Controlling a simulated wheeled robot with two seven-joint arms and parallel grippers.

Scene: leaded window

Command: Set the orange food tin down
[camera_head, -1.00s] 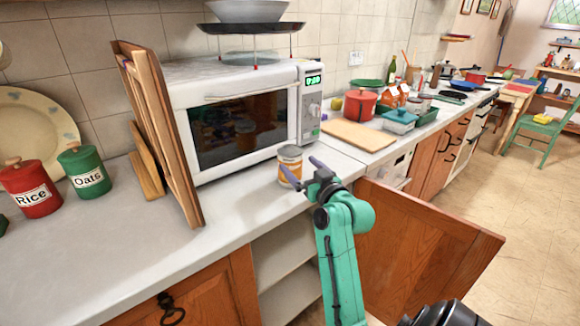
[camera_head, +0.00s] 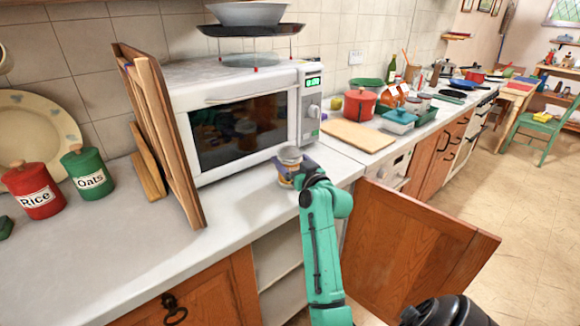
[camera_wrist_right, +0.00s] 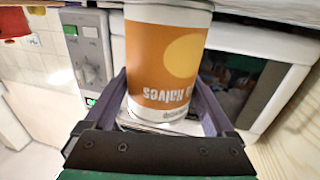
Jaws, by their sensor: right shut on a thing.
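My left gripper is out of view.
The microwave (camera_head: 240,130) stands close behind the tin. Wooden boards (camera_head: 165,140) lean at its left. An open cupboard door (camera_head: 415,240) juts out below, right of my arm. The counter is clear left of the tin; a chopping board (camera_head: 357,136) lies further right.

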